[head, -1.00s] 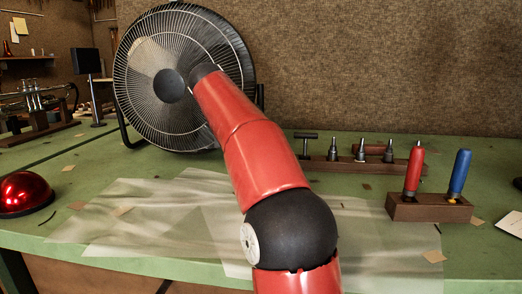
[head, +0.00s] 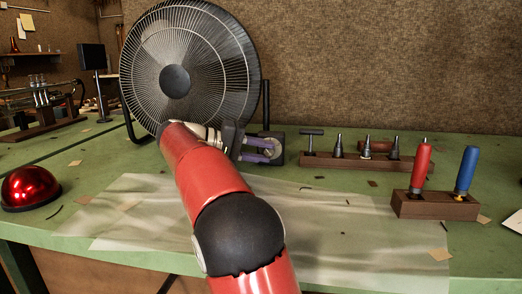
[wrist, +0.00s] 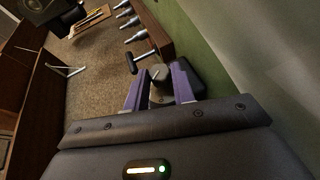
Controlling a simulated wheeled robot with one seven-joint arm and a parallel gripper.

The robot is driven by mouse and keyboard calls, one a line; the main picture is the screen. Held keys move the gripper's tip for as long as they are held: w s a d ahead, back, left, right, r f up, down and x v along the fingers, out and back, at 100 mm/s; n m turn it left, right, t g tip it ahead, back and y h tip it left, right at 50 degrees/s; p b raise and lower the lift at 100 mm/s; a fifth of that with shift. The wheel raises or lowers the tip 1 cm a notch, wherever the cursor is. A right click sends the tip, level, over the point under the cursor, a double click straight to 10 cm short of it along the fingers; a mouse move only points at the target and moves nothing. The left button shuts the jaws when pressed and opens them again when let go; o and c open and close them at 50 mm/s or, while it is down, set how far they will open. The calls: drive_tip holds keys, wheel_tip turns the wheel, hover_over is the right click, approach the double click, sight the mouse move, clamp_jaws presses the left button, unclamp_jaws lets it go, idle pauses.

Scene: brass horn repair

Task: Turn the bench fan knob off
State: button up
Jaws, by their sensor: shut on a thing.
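The black bench fan (head: 190,65) stands at the back of the green bench, with a small dark control box (head: 270,142) at its lower right. My gripper (head: 272,150) reaches this box from the left, its purple fingers on the front of the box. In the wrist view my gripper (wrist: 161,82) has one finger on each side of the round dark knob (wrist: 158,73) and is shut on it. A pale pointer line shows on the knob's face. The knob is hard to make out in the head view.
A wooden rack of metal tools (head: 350,163) stands just right of the fan's box. A block (head: 435,205) with red and blue handled tools is farther right. A red dome (head: 30,187) sits at the left. Translucent sheets (head: 330,230) cover the bench's front.

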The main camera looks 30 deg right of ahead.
drive_tip(key=shift+h, duration=0.3)
idle(0.4)
drive_tip(key=o, duration=1)
drive_tip(key=shift+a, duration=0.1)
drive_tip(key=v, duration=0.7)
drive_tip(key=shift+w+a, duration=0.1)
drive_tip(key=shift+a, duration=0.15)
